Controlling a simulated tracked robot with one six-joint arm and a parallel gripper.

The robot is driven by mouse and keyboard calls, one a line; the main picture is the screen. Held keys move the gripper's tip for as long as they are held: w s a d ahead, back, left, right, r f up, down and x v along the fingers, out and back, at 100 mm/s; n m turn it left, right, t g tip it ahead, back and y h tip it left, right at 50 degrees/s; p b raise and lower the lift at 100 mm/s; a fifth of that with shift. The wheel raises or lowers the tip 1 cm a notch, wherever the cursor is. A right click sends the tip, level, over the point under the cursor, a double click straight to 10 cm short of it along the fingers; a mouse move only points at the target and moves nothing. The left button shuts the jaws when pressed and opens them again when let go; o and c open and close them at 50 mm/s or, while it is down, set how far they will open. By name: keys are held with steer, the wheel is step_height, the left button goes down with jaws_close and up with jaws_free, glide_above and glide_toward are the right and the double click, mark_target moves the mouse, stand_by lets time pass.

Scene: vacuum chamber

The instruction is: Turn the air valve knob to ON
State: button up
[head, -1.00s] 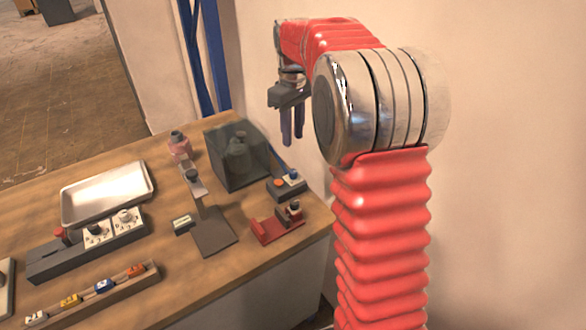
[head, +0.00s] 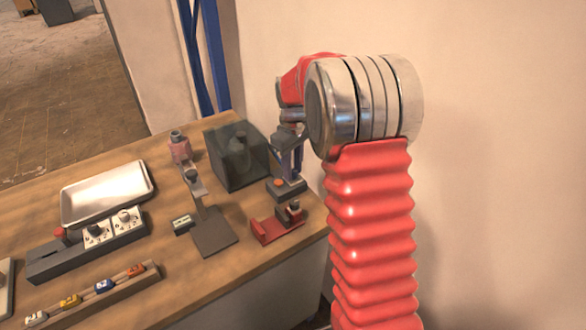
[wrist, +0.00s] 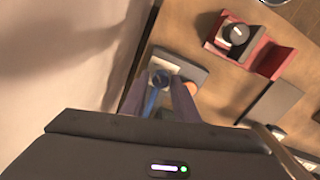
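A small dark grey box (head: 292,194) with an orange button sits at the table's back right edge. It also shows in the wrist view (wrist: 195,72), where a blue handle (wrist: 153,101) with a dark round top stands at it; this looks like the air valve knob. My gripper (head: 289,164) is lowered over this box, fingers pointing down. In the wrist view, its two fingers (wrist: 157,100) are apart, one on each side of the blue handle. I cannot tell whether they touch it. The ON marking is not readable.
A red holder (head: 277,228) with a dark-topped part stands just in front of the box. A dark see-through chamber (head: 235,160) is close on the left. A dark panel with two dials (head: 90,250) and a metal tray (head: 108,192) lie farther left. The wall is close behind.

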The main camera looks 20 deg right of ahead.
steer(key=shift+f, duration=0.2)
jaws_close()
